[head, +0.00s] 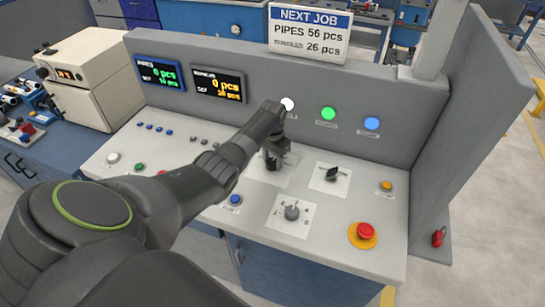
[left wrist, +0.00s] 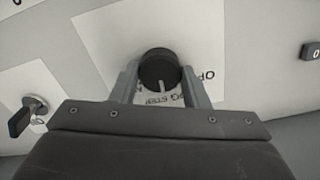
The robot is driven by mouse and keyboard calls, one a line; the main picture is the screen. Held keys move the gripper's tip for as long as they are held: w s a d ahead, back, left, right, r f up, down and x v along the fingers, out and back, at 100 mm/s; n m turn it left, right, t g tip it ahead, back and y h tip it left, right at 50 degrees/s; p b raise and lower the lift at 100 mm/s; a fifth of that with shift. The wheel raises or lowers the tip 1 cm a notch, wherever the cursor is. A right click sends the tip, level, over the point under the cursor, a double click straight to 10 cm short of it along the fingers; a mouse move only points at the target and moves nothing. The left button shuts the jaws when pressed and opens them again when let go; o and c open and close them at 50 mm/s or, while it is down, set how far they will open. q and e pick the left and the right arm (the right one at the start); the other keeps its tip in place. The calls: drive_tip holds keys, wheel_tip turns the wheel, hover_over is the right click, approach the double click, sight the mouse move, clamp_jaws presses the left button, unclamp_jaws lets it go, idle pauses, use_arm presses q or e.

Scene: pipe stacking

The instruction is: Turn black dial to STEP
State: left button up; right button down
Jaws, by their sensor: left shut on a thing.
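The black dial (left wrist: 158,68) sits on a white label plate (left wrist: 110,40) in the left wrist view. My left gripper (left wrist: 160,85) is shut on it, with a grey finger on each side of the knob. The dial's white mark points toward the bottom of that picture, near the partly hidden lettering, where "STEP" can be made out. In the head view my left gripper (head: 272,158) reaches down onto the panel and mostly hides the dial. My right gripper is not in view.
The sloping control panel (head: 335,240) also holds a black switch (head: 332,174), a grey dial (head: 292,213), a blue button (head: 236,199), an orange button (head: 385,186) and a red stop button (head: 364,231). An upright panel with displays (head: 219,85) and lamps stands behind.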

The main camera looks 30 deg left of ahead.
sight(273, 161)
use_arm(q)
drive_tip(key=shift+w+r+m, duration=0.1)
drive_tip(key=shift+m, duration=1.5)
drive_tip(key=o, duration=1)
wheel_tip(273, 161, up, 17)
drive_tip(key=shift+r+b, duration=0.15)
drive_tip(key=shift+b, duration=0.3)
